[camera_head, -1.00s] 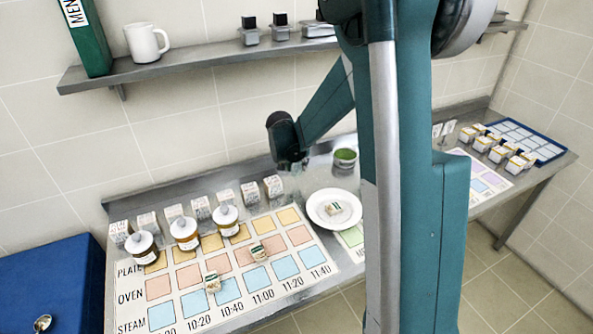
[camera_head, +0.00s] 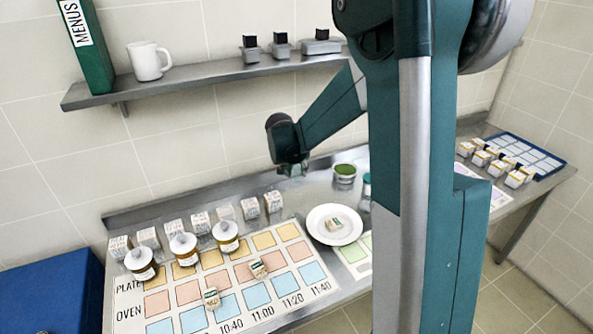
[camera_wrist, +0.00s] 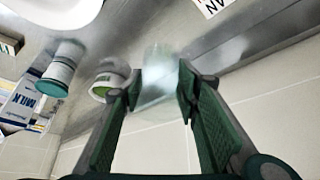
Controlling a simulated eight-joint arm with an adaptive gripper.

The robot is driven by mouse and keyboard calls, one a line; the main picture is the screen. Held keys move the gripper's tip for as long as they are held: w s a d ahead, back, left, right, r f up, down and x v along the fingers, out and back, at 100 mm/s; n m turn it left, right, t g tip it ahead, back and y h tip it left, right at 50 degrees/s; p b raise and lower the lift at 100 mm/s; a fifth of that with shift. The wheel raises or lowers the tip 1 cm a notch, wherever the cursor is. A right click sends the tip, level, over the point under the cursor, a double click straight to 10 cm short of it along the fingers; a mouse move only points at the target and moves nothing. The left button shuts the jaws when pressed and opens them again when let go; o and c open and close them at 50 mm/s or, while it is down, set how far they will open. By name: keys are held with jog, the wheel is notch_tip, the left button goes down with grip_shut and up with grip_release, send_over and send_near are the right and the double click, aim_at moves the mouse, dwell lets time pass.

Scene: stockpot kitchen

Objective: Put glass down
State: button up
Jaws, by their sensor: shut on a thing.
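My gripper (camera_wrist: 160,82) is shut on a clear glass (camera_wrist: 155,97), which shows between the two green-padded fingers in the wrist view. In the head view my gripper (camera_head: 291,168) hangs over the back part of the steel counter, left of a small bowl of green stuff. The glass is very faint there, just under the fingers. I cannot tell whether its base touches the counter (camera_head: 172,202).
The green bowl (camera_head: 345,173) and a teal-lidded jar (camera_head: 366,183) stand right of my gripper. A white plate (camera_head: 318,234) with a small labelled block lies in front. White boxes (camera_head: 250,208), lidded jars (camera_head: 184,248) and a coloured chart (camera_head: 243,291) fill the left. A shelf (camera_head: 215,77) hangs behind.

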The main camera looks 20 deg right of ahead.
jog(key=shift+d, duration=0.1)
jog(key=w+d+p, duration=0.2)
jog(key=d, duration=0.4)
jog(key=w+d+m+p, duration=0.1)
jog(key=w+d+p, duration=0.1)
jog(key=d, duration=0.5)
jog(key=shift+d+r+m+g+h, duration=0.15)
jog(key=shift+d+m+g+h, duration=0.1)
jog(key=shift+m+g+h, duration=0.05)
jog(key=shift+f, duration=3.15)
jog(key=shift+f, duration=1.9)
jog(key=shift+f, duration=0.15)
